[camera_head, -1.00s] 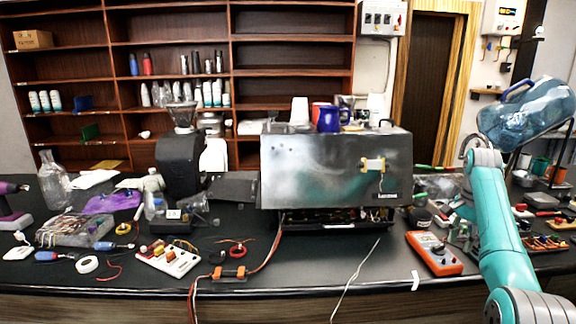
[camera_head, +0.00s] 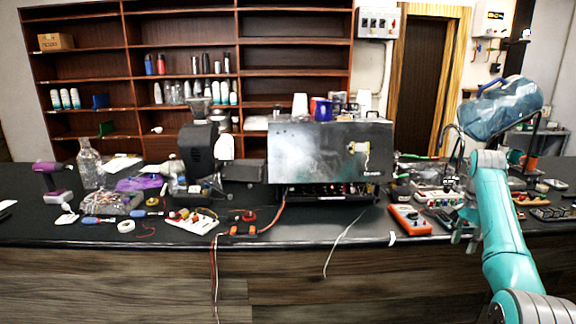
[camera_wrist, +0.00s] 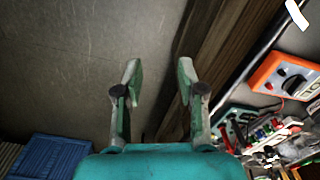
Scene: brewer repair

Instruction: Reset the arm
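My arm stands at the right of the head view, its teal links rising in front of the counter. My gripper (camera_head: 462,225) hangs just in front of the counter's front edge, small in that view. In the wrist view my gripper (camera_wrist: 160,85) shows two fingers spread apart with nothing between them. Below the fingers is grey floor (camera_wrist: 70,60), with the wooden counter front (camera_wrist: 215,60) just to the right.
The black counter (camera_head: 300,232) holds a metal brewer (camera_head: 315,155), a grinder (camera_head: 198,150), an orange multimeter (camera_head: 410,220) and several tools. Floor before the counter looks clear.

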